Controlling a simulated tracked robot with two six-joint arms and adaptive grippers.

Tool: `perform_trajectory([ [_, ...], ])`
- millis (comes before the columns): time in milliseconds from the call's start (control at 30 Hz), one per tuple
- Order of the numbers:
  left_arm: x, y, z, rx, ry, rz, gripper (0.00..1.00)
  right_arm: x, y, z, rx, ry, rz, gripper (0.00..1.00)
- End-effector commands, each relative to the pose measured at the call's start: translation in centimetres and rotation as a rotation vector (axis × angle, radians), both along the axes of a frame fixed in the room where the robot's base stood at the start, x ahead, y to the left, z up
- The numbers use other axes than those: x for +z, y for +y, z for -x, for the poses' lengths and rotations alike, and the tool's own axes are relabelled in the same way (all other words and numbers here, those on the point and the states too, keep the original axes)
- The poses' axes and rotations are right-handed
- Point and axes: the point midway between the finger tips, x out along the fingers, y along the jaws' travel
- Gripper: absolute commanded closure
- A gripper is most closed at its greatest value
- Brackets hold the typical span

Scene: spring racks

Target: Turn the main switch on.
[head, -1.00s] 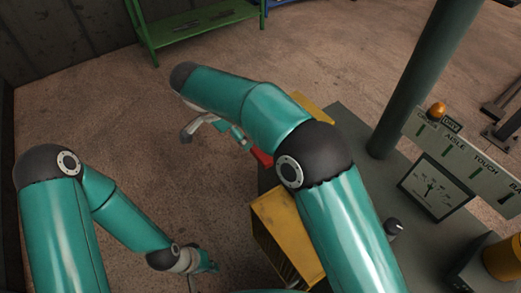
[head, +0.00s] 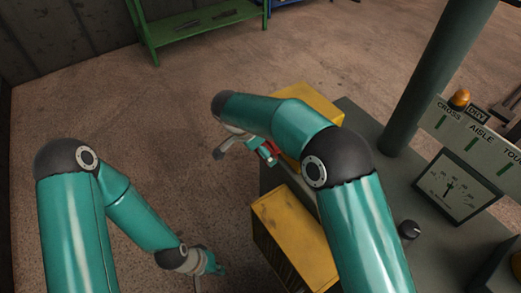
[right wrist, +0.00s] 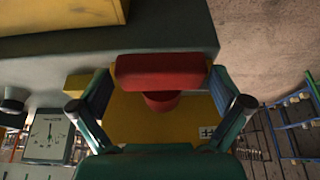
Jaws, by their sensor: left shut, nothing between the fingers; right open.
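The main switch shows as a red handle (right wrist: 160,72) on a yellow box (right wrist: 138,118) in the right wrist view. Its bar lies level across the picture, with a round red stem below. My right gripper (right wrist: 160,80) is open, one finger on each side of the handle, with no clear contact visible. In the head view, my right gripper (head: 265,152) is beside a small red patch of the switch (head: 288,160), mostly hidden by my arm. My left gripper (head: 215,269) is shut and empty, low over the floor, away from the switch.
A yellow box (head: 290,235) stands at the near edge of the grey bench (head: 372,150). The bench also carries a gauge (head: 447,193), a black knob (head: 409,230), a thick post (head: 425,90) and a lettered sign. A green rack (head: 200,30) stands at the back. The floor left is clear.

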Motion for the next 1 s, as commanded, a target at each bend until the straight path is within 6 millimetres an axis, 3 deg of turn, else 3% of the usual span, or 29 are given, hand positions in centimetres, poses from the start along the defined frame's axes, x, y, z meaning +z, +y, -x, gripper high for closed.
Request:
perform_trajectory([
  [267, 0.0, 0.0, 0.0, 0.000, 0.000, 0.000, 1.00, -0.1, 0.0, 0.0, 0.000, 0.001, 0.001, 0.03],
  [667, 0.0, 0.0, 0.0, 0.000, 0.000, 0.000, 1.00, -0.1, 0.0, 0.0, 0.000, 0.004, 0.002, 0.69],
  [700, 0.0, 0.0, 0.0, -0.001, 0.000, 0.000, 1.00, -0.2, 0.8, 0.1, 0.003, 0.004, 0.002, 0.69],
  [1000, -1.8, 0.0, 0.0, 0.000, 0.000, 0.000, 1.00, -0.6, 0.2, 0.1, 0.005, -0.018, -0.016, 0.69],
])
